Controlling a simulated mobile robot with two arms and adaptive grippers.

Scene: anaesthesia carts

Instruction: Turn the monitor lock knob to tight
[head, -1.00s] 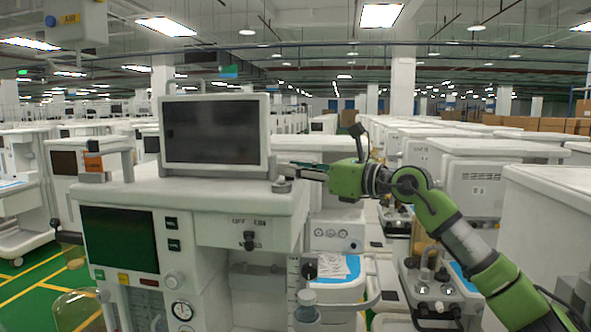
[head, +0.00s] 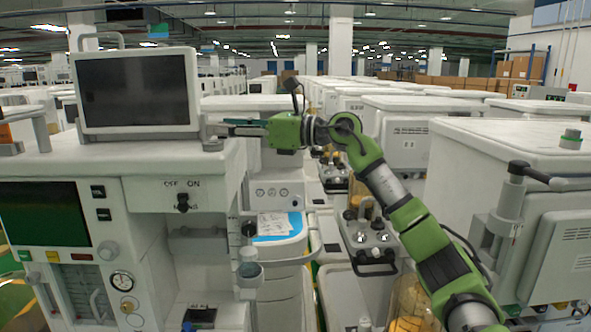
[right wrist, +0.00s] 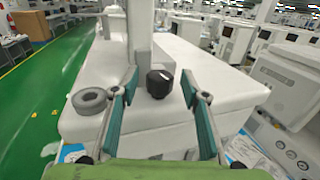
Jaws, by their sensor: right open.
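The monitor (head: 137,90) stands on the white cart top (head: 90,157). In the right wrist view a black lock knob (right wrist: 159,83) sits beside a grey-white post (right wrist: 140,42). My right gripper (right wrist: 158,92) is open, with one teal finger pad on each side of the knob. A gap shows between each pad and the knob. In the head view my right gripper (head: 225,127) reaches in from the right to the monitor's right edge, above the cart top. The knob cannot be made out in the head view. My left gripper is out of view.
A grey round piece (right wrist: 89,99) sits on the cart top, left of the left finger in the right wrist view. Another white cart (head: 480,150) stands close to the right of my arm. Several more carts stand behind.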

